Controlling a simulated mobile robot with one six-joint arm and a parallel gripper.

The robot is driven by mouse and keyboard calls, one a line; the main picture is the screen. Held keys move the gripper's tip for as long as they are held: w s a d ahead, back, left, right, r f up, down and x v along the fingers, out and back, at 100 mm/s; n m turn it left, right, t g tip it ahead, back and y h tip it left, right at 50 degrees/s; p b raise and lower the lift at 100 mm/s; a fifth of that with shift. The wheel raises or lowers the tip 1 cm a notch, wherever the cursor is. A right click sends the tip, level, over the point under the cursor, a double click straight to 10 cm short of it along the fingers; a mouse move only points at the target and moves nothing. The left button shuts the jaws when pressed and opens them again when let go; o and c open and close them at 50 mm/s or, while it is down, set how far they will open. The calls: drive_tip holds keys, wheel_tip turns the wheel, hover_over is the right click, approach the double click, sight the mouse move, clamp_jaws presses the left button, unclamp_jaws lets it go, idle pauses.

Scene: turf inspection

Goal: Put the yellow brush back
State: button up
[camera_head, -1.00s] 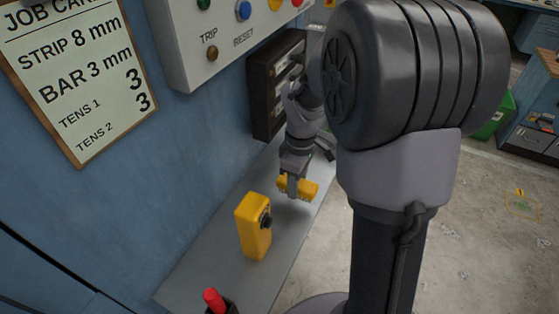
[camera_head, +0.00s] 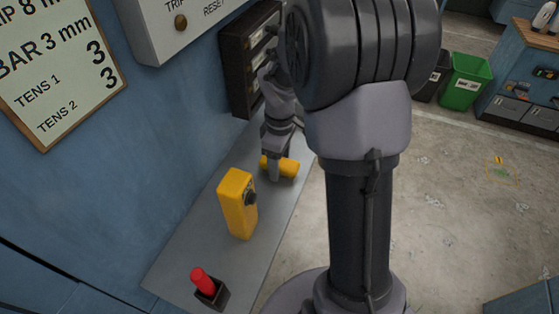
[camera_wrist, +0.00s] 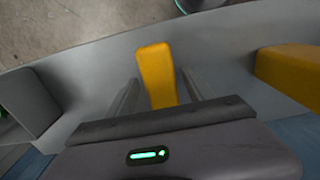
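A small yellow block-like piece, which I take for the yellow brush (camera_head: 288,168), is at the shelf, past a taller yellow box. No bristles show. My gripper (camera_head: 274,176) points down at it, with a finger in front of it. In the wrist view the brush (camera_wrist: 157,75) lies between my two fingers (camera_wrist: 159,80), its near end hidden by my gripper's body. Narrow gaps show on both sides of it, so the fingers look open around it. I cannot tell whether it touches the shelf.
The yellow box (camera_head: 237,205) with a black knob stands close by on the narrow grey shelf (camera_head: 185,250). A red-handled piece (camera_head: 201,281) sits in a black holder nearer me. A dark rack (camera_head: 240,75) is on the wall behind my gripper.

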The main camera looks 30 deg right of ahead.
drive_tip(key=shift+r, duration=0.1)
wheel_tip(320, 180, up, 11)
drive_tip(key=p, duration=0.4)
drive_tip(key=s+a+r+m+t, duration=0.3)
drive_tip(key=s+a+r+m, duration=0.2)
drive_tip(key=s+a+r, duration=0.3)
drive_tip(key=s+a+r+m+t+y, duration=0.2)
drive_tip(key=s+a+m, duration=0.5)
drive_tip(key=s+a, duration=0.1)
drive_tip(key=shift+s+a+t, duration=0.15)
drive_tip(key=shift+s+t, duration=0.25)
drive_tip(key=shift+s, duration=0.25)
drive_tip(key=shift+f, duration=0.1)
